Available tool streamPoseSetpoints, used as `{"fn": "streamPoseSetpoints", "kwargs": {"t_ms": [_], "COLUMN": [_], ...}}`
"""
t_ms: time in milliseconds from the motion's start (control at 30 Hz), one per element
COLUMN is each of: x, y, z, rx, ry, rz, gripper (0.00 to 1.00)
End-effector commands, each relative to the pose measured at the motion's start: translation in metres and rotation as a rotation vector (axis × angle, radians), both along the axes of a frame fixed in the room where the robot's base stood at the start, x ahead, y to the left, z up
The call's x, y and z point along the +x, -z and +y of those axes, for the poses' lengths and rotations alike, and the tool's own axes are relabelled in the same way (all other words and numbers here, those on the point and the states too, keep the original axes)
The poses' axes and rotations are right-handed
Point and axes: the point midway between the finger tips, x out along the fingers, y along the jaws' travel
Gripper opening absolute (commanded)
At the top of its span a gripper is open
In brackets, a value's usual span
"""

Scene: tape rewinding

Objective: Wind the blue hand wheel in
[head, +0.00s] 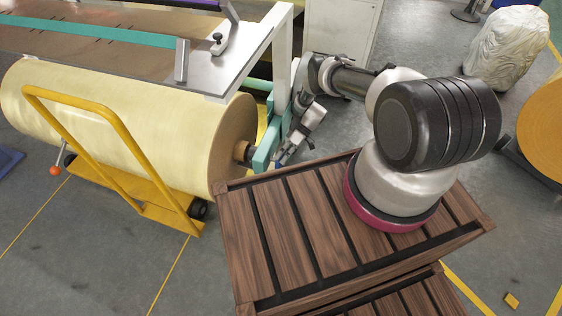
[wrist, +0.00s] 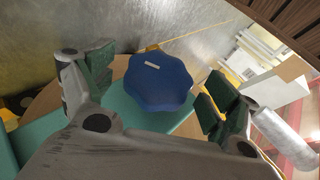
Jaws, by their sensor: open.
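The blue hand wheel (wrist: 160,83) shows in the wrist view, with a lobed rim and a small pale mark near its top. It sits in front of a teal bracket (wrist: 130,115). My gripper (wrist: 152,80) is open, with one green-padded finger on each side of the wheel. Gaps show between the pads and the rim, and I cannot tell how far the wheel is in depth. In the head view my gripper (head: 287,153) is beside the teal bracket (head: 263,150) at the end of the large yellow roll (head: 130,120). The wheel is mostly hidden there.
A yellow trolley (head: 165,212) stands under the roll, its frame rising in front. The machine's grey table (head: 215,70) overhangs the roll end. My slatted wooden base is close to my gripper. A wrapped bundle (head: 507,45) and another roll (head: 545,130) stand at right.

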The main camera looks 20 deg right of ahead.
Motion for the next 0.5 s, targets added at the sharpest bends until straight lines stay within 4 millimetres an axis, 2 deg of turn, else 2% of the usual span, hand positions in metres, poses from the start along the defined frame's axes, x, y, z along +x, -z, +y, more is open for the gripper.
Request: {"fn": "streamPoseSetpoints", "kwargs": {"t_ms": [300, 500], "x": [0.025, 0.033], "y": [-0.044, -0.059], "z": [-0.051, -0.069], "rx": [-0.001, 0.0], "ry": [0.002, 0.0], "rz": [-0.003, -0.002], "gripper": [0.88, 0.88]}}
